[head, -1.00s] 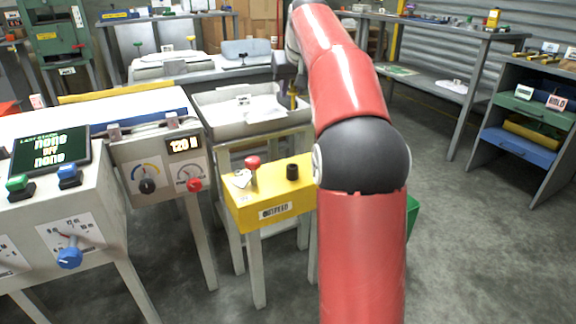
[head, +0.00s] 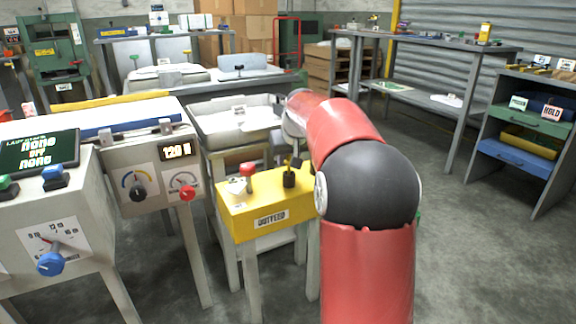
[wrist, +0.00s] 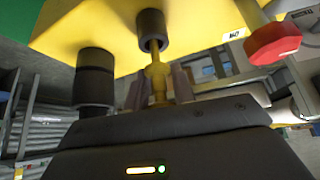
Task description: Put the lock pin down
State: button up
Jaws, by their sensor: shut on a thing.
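I cannot tell whether that end touches the stand. A black upright cylinder (wrist: 95,78) on the stand is beside the pin, apart from it in the wrist view. My arm hides the gripper there.
A red button (head: 247,169) and a small pale tag (head: 236,186) sit on the left of the stand top. A white tray (head: 225,125) stands behind it. A machine with dials (head: 158,185) is close on the left. Open floor lies to the right.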

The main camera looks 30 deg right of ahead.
jog(key=shift+f, duration=0.85)
jog(key=shift+f, duration=0.1)
jog(key=shift+f+b, duration=0.45)
jog(key=shift+f, duration=0.05)
jog(key=o, duration=1)
jog(key=shift+c, duration=0.2)
jog(key=shift+r, duration=0.15)
